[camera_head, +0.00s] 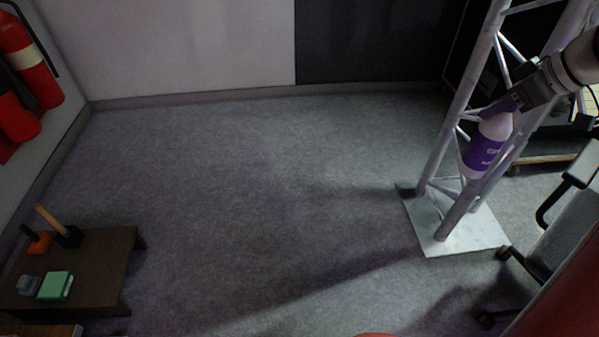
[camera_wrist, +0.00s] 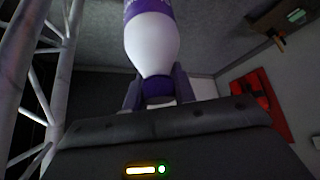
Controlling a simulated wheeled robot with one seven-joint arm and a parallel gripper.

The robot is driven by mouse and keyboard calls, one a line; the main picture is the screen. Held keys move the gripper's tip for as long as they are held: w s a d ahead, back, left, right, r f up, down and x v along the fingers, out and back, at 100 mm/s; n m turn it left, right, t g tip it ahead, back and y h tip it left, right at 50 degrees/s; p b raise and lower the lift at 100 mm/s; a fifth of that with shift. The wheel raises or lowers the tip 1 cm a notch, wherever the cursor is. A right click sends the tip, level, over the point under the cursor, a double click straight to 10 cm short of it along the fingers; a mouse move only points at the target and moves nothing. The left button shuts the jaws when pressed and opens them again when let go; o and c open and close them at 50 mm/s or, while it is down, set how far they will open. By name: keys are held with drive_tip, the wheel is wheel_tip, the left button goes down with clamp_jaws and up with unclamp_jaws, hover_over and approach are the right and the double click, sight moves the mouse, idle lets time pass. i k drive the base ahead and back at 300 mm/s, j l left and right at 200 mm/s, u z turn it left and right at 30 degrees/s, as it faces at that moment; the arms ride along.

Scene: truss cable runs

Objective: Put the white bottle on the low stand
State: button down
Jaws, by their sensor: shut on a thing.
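The white bottle (camera_head: 485,150) has a purple label and hangs tilted from my gripper (camera_head: 506,106) at the upper right of the head view, in front of the truss. My gripper is shut on its neck end. In the wrist view the bottle's white shoulder (camera_wrist: 152,42) and purple neck sit between the two fingers (camera_wrist: 158,90). The low stand (camera_head: 105,265) is a dark brown low table at the lower left of the head view, far from my gripper. A brown top that looks like the same stand (camera_wrist: 268,18) shows at the wrist view's upper right.
On the stand are a green box (camera_head: 55,286), a small grey item (camera_head: 28,285), an orange item (camera_head: 38,240) and a black item with a wooden handle (camera_head: 66,236). The truss (camera_head: 465,105) and a chair (camera_head: 565,225) stand right. Red extinguishers (camera_head: 28,60) hang left. The middle floor is clear.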

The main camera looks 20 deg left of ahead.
sight(104, 263)
drive_tip(key=j+u, duration=0.15)
drive_tip(key=u, duration=0.25)
drive_tip(key=j+u, duration=0.2)
drive_tip(key=u, duration=0.2)
drive_tip(key=j+u, duration=0.15)
drive_tip(key=u, duration=0.25)
drive_tip(key=i+j, duration=0.1)
drive_tip(key=j, duration=0.35)
drive_tip(key=i+j, duration=0.15)
drive_tip(key=j, duration=0.3)
drive_tip(key=i+j, duration=0.1)
drive_tip(key=j, duration=0.35)
drive_tip(key=i+j, duration=0.1)
drive_tip(key=j, duration=0.4)
